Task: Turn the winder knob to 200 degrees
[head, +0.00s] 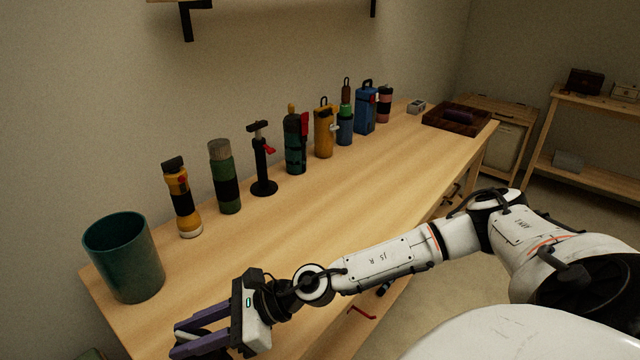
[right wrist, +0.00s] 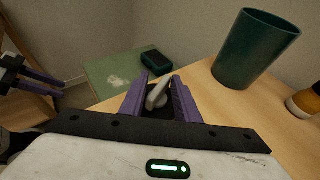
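The winder knob (right wrist: 157,94) is a silver-grey lever-like piece on a dark round base, standing at a slant in the right wrist view. My right gripper (right wrist: 158,88) has its purple fingers on either side of it, with a dark gap showing beside the knob. Whether a finger touches it I cannot tell. In the head view my right gripper (head: 172,338) is low at the table's near left end, fingers apart, hiding most of the knob. My left gripper (right wrist: 58,88) shows at the left edge of the right wrist view, fingers apart and empty.
A dark green cup (head: 124,262) stands on the wooden table (head: 330,215) close to my right gripper. A yellow flashlight (head: 182,200) and several bottles line the wall side. A dark box (right wrist: 156,62) sits on a green surface beyond the knob. The table's middle is clear.

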